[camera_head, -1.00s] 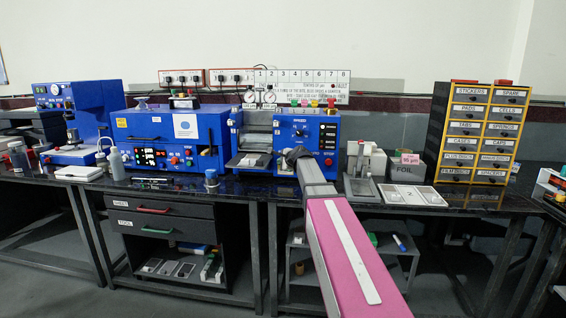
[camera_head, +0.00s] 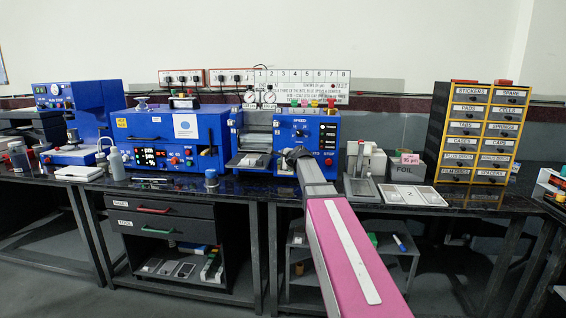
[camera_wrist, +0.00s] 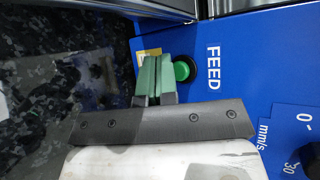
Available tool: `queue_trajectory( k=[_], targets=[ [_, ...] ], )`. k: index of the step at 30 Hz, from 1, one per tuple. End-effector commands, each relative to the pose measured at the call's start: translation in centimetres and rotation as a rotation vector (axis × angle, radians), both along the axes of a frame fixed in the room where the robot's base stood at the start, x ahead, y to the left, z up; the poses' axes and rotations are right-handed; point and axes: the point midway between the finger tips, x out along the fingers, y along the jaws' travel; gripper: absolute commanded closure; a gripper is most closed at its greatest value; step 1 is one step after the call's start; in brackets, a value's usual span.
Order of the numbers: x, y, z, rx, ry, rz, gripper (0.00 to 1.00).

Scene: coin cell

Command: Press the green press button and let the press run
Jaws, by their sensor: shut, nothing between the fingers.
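A round green button (camera_wrist: 184,69) sits on a blue panel beside the word FEED in the wrist view. My gripper (camera_wrist: 157,58) has green fingers closed together with nothing between them. The fingertips are just left of the button; I cannot tell whether they touch it. In the head view my gripper (camera_head: 297,155) is at the front of the blue machine with a SPEED dial (camera_head: 300,133), and my arm hides its lower panel. Another blue machine (camera_head: 98,103), with a tall head and small coloured controls, stands at the far left; whether either is the press is unclear.
A blue oven-like box (camera_head: 196,133) with a lit display stands left of my gripper. A blue-capped jar (camera_head: 211,178) is on the black bench before it. A small grey device (camera_head: 367,160), a white tray (camera_head: 425,195) and a drawer cabinet (camera_head: 433,130) are to the right.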

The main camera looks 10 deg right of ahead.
Motion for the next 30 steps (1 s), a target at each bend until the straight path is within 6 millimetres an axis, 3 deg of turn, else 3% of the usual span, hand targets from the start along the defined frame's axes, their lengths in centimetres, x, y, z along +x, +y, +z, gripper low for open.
queue_trajectory(
  k=[30],
  targets=[
    [1.12,-0.37,0.01,0.0,0.0,0.0,1.0]
  ],
)
